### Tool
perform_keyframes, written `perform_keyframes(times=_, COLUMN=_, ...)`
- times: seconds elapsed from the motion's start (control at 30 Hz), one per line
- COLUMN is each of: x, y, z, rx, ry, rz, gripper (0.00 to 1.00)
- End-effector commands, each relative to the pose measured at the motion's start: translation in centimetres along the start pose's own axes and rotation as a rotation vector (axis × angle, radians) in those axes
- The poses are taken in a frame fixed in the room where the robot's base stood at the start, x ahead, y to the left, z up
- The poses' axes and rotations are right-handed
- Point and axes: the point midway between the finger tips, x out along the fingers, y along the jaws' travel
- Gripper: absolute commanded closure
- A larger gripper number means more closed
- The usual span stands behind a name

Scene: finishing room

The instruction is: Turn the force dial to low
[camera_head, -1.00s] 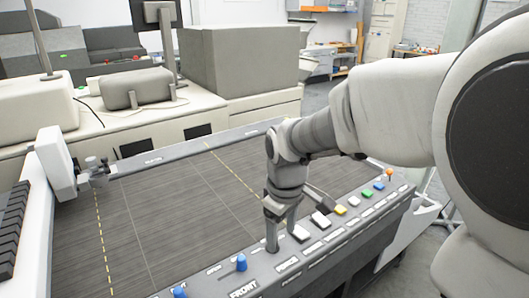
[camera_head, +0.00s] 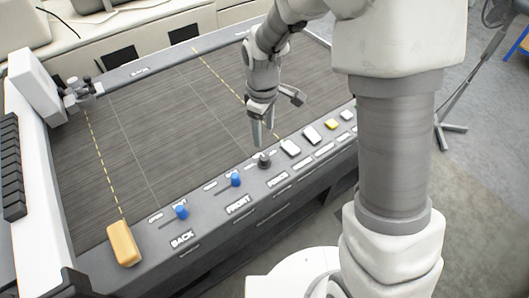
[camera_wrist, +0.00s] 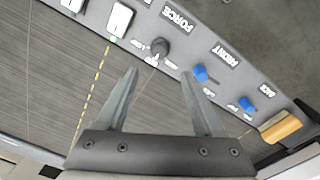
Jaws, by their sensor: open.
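The force dial is a small dark round knob (camera_head: 263,160) on the grey front panel, just right of the blue FRONT knob in the head view. In the wrist view the dial (camera_wrist: 157,49) sits by the FORCE label (camera_wrist: 178,20). Small markings beside it are too small to read surely, and I cannot tell its setting. My gripper (camera_head: 264,143) points down with its fingers apart and empty, close to the dial on the bed side. In the wrist view the fingertips (camera_wrist: 160,72) frame the space just below the dial; no contact shows.
Blue FRONT (camera_head: 235,179) and BACK (camera_head: 181,212) knobs stand on the panel to the left. White buttons (camera_head: 290,147) and a yellow one (camera_head: 331,124) are to the right. A yellow-orange block (camera_head: 123,243) is at the panel's left end. The dark bed (camera_head: 150,130) is clear.

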Motion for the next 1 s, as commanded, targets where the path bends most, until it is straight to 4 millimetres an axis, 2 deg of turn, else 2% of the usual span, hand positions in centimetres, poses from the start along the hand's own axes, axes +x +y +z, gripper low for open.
perform_keyframes(times=0.1, x=2.6, y=-0.1, z=0.1, rx=0.000, ry=-0.004, rz=-0.004, gripper=0.31)
perform_keyframes(times=0.3, x=6.4, y=-0.1, z=0.1, rx=0.001, ry=-0.004, rz=-0.004, gripper=0.31)
perform_keyframes(times=0.5, x=9.4, y=0.0, z=0.0, rx=0.002, ry=-0.002, rz=-0.001, gripper=0.31)
perform_keyframes(times=0.7, x=11.2, y=0.0, z=0.0, rx=0.001, ry=-0.001, rz=-0.001, gripper=0.31)
perform_keyframes(times=1.0, x=11.6, y=0.0, z=0.0, rx=0.001, ry=0.001, rz=0.001, gripper=0.31)
